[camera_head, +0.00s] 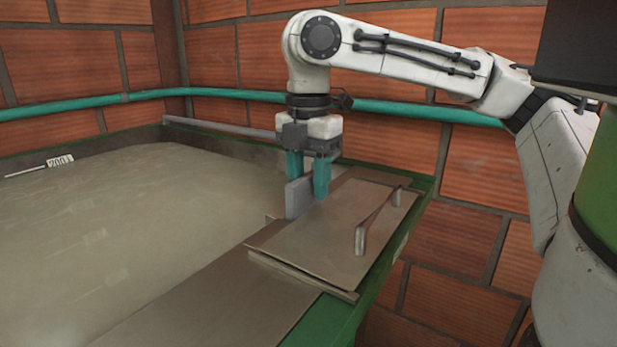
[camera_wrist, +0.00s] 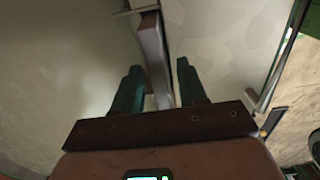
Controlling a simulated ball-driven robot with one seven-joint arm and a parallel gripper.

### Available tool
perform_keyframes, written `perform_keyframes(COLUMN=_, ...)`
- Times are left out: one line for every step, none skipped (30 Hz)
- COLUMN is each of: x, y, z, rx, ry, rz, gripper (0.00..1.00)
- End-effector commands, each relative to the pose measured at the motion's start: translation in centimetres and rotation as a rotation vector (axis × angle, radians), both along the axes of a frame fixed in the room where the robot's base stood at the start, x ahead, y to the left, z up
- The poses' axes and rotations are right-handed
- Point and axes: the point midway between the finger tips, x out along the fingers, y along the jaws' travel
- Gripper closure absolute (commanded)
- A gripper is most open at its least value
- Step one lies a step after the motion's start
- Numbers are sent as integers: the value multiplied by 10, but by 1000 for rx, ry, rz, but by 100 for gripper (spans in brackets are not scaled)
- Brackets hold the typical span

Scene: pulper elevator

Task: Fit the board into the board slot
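The grey board (camera_head: 299,199) stands upright and thin by the basin's right rim. In the wrist view the board (camera_wrist: 153,50) runs from the top edge down between my fingers. My gripper (camera_head: 308,184) points straight down over it, its two teal fingers on either side of the board. In the wrist view, narrow gaps show between the gripper's fingers (camera_wrist: 158,73) and the board, so it looks open around it. The board's lower edge is hard to make out. A small notch-like edge (camera_head: 272,216) lies beside the board; I cannot tell if it is the slot.
A metal lid (camera_head: 325,232) with a raised handle (camera_head: 376,222) lies right of the board on a green frame (camera_head: 335,318). A basin of murky water (camera_head: 130,230) fills the left. A teal pipe (camera_head: 225,94) runs along the brick wall behind.

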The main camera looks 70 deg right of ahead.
Motion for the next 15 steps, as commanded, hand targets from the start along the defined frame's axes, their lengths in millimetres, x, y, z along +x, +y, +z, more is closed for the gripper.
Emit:
perform_keyframes(x=0, y=0, z=0, rx=0, ry=0, rz=0, gripper=53)
perform_keyframes(x=0, y=0, z=0, rx=0, ry=0, rz=0, gripper=53)
perform_keyframes(x=0, y=0, z=0, rx=0, ry=0, rz=0, gripper=53)
perform_keyframes(x=0, y=0, z=0, rx=0, ry=0, rz=0, gripper=53)
perform_keyframes(x=0, y=0, z=0, rx=0, ry=0, rz=0, gripper=53)
perform_keyframes(x=0, y=0, z=0, rx=0, ry=0, rz=0, gripper=53)
perform_keyframes(x=0, y=0, z=0, rx=0, ry=0, rz=0, gripper=53)
perform_keyframes(x=0, y=0, z=0, rx=0, ry=0, rz=0, gripper=53)
perform_keyframes(x=0, y=0, z=1, rx=0, ry=0, rz=0, gripper=53)
perform_keyframes(x=0, y=0, z=2, rx=-1, ry=0, rz=-1, gripper=53)
perform_keyframes(x=0, y=0, z=4, rx=-1, ry=0, rz=-1, gripper=53)
perform_keyframes(x=1, y=0, z=8, rx=1, ry=-1, rz=0, gripper=53)
perform_keyframes(x=1, y=0, z=12, rx=0, ry=-2, rz=0, gripper=53)
perform_keyframes(x=1, y=0, z=17, rx=-1, ry=-2, rz=0, gripper=53)
perform_keyframes(x=1, y=0, z=24, rx=0, ry=-3, rz=0, gripper=53)
